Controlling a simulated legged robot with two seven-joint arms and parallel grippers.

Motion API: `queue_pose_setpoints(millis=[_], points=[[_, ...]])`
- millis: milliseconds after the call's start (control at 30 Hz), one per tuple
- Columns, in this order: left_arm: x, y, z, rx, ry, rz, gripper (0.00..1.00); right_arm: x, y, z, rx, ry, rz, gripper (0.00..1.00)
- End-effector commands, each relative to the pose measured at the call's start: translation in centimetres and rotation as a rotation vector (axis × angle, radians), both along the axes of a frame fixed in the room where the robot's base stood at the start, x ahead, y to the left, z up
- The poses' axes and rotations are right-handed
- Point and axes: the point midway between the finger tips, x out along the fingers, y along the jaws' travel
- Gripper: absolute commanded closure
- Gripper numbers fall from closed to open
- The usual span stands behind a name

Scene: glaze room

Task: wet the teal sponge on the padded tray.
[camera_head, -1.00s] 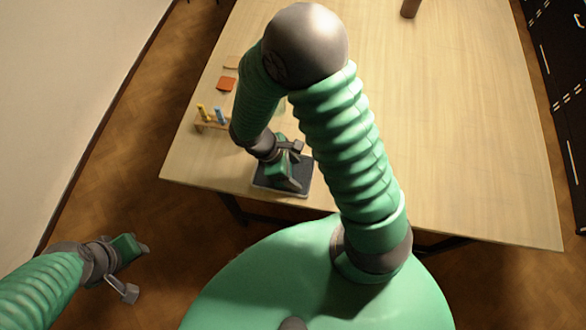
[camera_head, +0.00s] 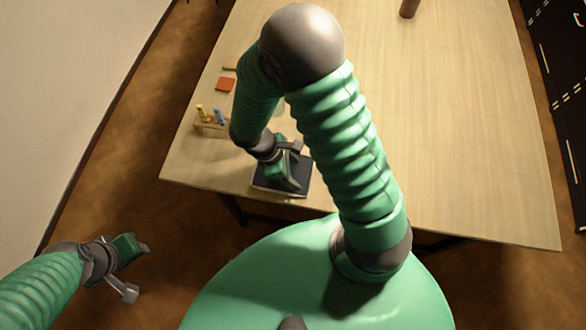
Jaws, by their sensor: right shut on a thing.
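The padded tray (camera_head: 265,184), a small dark rectangle with a pale rim, lies at the near edge of the wooden table. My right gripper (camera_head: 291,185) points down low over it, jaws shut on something. That thing is hidden by the green fingers; from its place on the tray I take it to be the teal sponge, but I see no clear outline of it. My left gripper (camera_head: 142,248) hangs over the floor at the lower left, away from the table; its jaws are too small and turned to read.
A small wooden rack (camera_head: 209,125) with yellow and blue pieces stands left of the tray. An orange-red square (camera_head: 226,84) lies behind it. A pale greenish thing (camera_head: 279,106) is mostly hidden behind my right arm. A brown cylinder (camera_head: 409,8) stands far back. The table's right side is clear.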

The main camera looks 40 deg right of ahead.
Motion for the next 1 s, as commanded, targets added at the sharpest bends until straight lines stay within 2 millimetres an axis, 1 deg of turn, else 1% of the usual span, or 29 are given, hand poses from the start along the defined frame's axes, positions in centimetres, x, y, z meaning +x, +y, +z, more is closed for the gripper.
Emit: queue_pose_setpoints(millis=[33, 100, 600, 700, 1000], points=[[0.0, 0.0, 0.9, 0.0, 0.0, 0.0, 0.64, 0.0, 0.0, 0.9, -0.001, -0.001, 0.0, 0.69], [0.0, 0.0, 1.7, 0.0, 0.0, 0.0, 0.64, 0.0, 0.0, 1.7, -0.001, -0.001, 0.0, 0.69], [0.0, 0.0, 6.4, 0.0, 0.0, 0.0, 0.64, 0.0, -0.1, 6.6, -0.001, -0.002, 0.0, 0.69], [0.0, 0.0, 6.8, 0.0, 0.0, 0.0, 0.64, 0.0, 0.0, 6.9, -0.001, -0.002, 0.0, 0.69], [0.0, 0.0, 6.5, 0.0, 0.0, 0.0, 0.64, 0.0, -0.1, 6.7, -0.001, -0.001, -0.001, 0.69]])
